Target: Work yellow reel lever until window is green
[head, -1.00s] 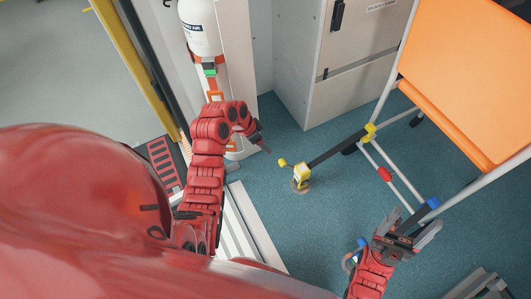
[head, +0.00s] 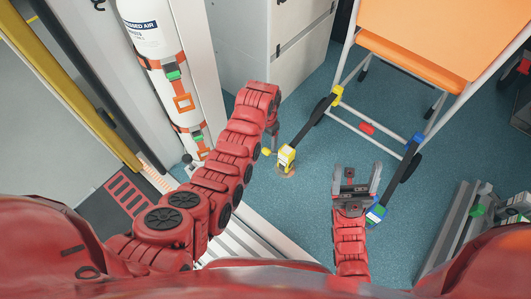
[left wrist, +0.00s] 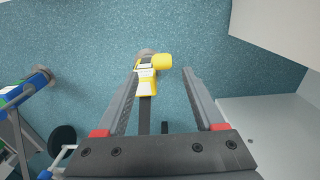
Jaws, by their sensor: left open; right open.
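The yellow reel (head: 286,157) stands on the blue floor, with a black strap (head: 317,119) running up from it to the stretcher chair. Its yellow lever knob (head: 267,152) sticks out to the left. My left gripper (head: 274,143) is open just above and beside the knob. In the left wrist view the knob (left wrist: 162,61) and the reel (left wrist: 145,85) show between and beyond the open fingertips (left wrist: 161,74), with nothing gripped. The colour of the reel's window is too small to tell. My right gripper (head: 360,180) is open and empty near the blue reel (head: 376,213).
The orange stretcher chair (head: 424,40) stands at the upper right on a white frame. A white air cylinder (head: 150,28) is strapped at the left wall. A grey cabinet (head: 255,40) stands behind. Metal rails (head: 457,230) lie at right. Floor around the yellow reel is clear.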

